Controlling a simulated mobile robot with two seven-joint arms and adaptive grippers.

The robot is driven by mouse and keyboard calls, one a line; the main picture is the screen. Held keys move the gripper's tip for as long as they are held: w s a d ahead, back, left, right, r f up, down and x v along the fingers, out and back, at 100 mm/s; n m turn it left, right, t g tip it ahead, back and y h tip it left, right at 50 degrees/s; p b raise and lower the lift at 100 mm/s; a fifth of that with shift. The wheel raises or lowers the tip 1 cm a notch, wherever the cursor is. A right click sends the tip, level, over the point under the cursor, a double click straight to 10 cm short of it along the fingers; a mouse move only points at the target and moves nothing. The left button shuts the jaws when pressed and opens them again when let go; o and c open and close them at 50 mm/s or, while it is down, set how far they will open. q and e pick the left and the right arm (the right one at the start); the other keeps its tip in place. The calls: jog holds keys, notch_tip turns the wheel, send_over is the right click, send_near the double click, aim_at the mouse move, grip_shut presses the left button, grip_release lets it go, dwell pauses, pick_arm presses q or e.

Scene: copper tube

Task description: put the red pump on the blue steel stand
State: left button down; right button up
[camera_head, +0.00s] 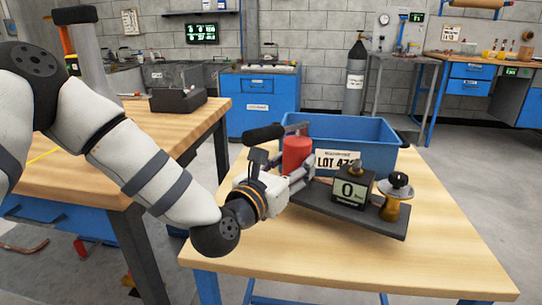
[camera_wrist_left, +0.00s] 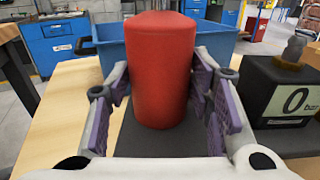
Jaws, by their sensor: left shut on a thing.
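The red pump (camera_head: 297,153) is an upright red cylinder at the left end of a dark board on the wooden table. It fills the middle of the left wrist view (camera_wrist_left: 160,70). A black bar (camera_head: 265,133) shows beside its top in the head view; I cannot tell if it belongs to the pump. My left gripper (camera_head: 303,176) is shut on the pump, with purple-padded fingers (camera_wrist_left: 162,100) on both sides. I cannot tell whether its base touches the board. A blue cabinet with a steel top (camera_head: 258,98) stands behind; I cannot tell if it is the blue steel stand. My right gripper is not in view.
The dark board (camera_head: 340,212) also carries a black block marked 0 (camera_head: 352,190) and a brass-coloured fitting with a black top (camera_head: 397,196). A blue bin (camera_head: 385,150) with a LOT label stands close behind. The table's front (camera_head: 300,255) is bare. A wooden bench (camera_head: 170,122) stands left.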

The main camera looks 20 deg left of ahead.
pick_arm(q)
jog(key=shift+w+d+f, duration=0.5)
jog(key=shift+w+f, duration=0.05)
jog(key=shift+w, duration=0.05)
notch_tip(320, 180, down, 3)
jog(key=shift+f+b, duration=0.1)
jog(key=shift+b, duration=0.3)
jog(key=c, duration=1.2)
grip_release()
jog(key=shift+f, duration=0.3)
jog(key=o, duration=0.4)
jog(key=shift+s+r, duration=0.1)
jog(key=shift+r, duration=0.15)
jog(key=s, duration=0.4)
jog(key=s+a, duration=0.1)
jog(key=s, duration=0.7)
jog(key=shift+a, duration=0.2)
